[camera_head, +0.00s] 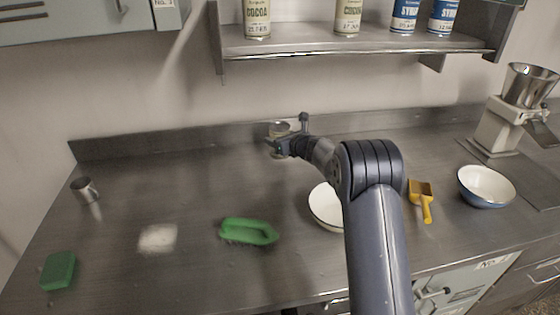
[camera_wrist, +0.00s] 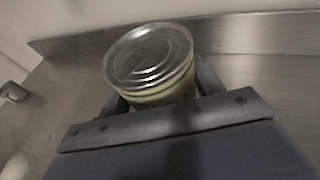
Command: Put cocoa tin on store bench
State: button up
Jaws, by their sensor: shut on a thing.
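My gripper (camera_wrist: 152,92) is shut on a round tin (camera_wrist: 150,58) with a shiny metal lid and a cream and greenish side. Its label is hidden in the wrist view. In the head view the same tin (camera_head: 279,129) shows at the end of my arm, over the back of the steel bench (camera_head: 190,185) near the back wall. I cannot tell whether the tin's base touches the bench. Two cocoa tins (camera_head: 257,18) (camera_head: 347,17) stand upright on the shelf above.
Two blue syrup tins (camera_head: 404,15) share the shelf (camera_head: 300,44). Back left is clear.

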notch_tip(320, 180, down, 8)
jog(key=shift+r, duration=0.2)
jog(key=shift+f, duration=0.15)
jog(key=o, duration=1.3)
jog(key=shift+s+d, duration=0.15)
jog(key=shift+s, duration=0.05)
jog(key=b+v, duration=0.1)
jog(key=v, duration=0.5)
jog(key=b+v, duration=0.2)
jog(key=v, duration=0.3)
jog(key=shift+s+d+r, duration=0.1)
jog(key=shift+s+r, duration=0.15)
jog(key=shift+r, duration=0.1)
